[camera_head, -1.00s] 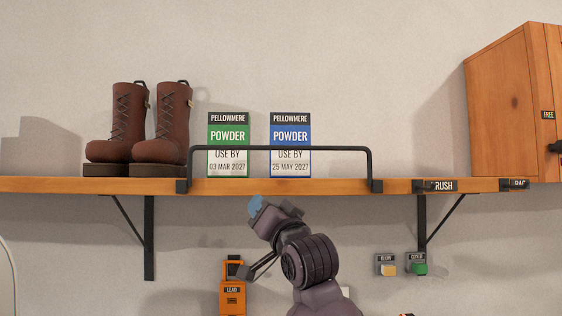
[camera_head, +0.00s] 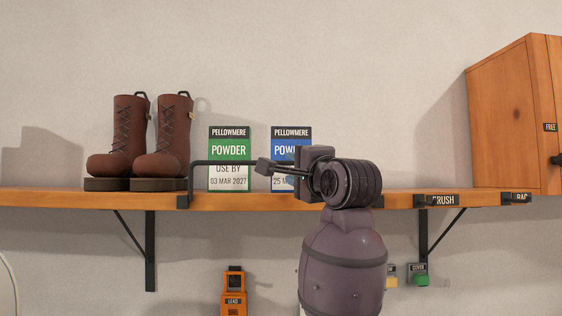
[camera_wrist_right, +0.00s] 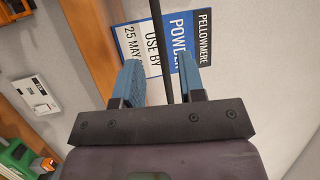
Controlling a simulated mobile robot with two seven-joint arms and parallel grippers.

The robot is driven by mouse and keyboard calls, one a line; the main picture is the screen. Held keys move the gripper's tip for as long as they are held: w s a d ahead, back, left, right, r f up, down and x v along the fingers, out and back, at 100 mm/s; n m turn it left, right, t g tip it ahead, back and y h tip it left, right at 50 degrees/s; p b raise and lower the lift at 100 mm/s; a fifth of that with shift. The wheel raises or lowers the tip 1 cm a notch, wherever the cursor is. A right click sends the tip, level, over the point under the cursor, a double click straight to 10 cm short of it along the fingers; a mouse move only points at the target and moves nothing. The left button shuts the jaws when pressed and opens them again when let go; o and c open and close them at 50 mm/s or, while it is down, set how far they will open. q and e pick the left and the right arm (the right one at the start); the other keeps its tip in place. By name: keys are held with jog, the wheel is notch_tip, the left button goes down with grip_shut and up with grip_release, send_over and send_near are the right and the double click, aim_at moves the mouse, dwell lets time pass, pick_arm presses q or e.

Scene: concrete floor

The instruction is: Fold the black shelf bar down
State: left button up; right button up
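The black shelf bar (camera_head: 222,162) stands upright along the shelf's front edge. Its left part shows in the head view, and my right gripper and wrist hide the rest. My right gripper (camera_head: 265,167) is level with the bar's top rail, in front of the powder boxes. In the right wrist view, the blue fingers of my right gripper (camera_wrist_right: 158,68) are apart. The black bar (camera_wrist_right: 160,40) runs through the gap between them, with space visible on both sides. I cannot tell how deep it sits. My left gripper is not in view.
The wooden shelf (camera_head: 80,198) holds brown boots (camera_head: 122,140), a green powder box (camera_head: 229,150) and a blue powder box (camera_head: 291,132) behind the bar. A wooden cabinet (camera_head: 500,120) stands at the right. An orange device (camera_head: 233,290) hangs below.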

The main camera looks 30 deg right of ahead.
aim_at(282, 163)
jog(key=p+x, duration=0.1)
jog(key=x, duration=0.6)
jog(key=shift+p, duration=0.35)
grip_shut()
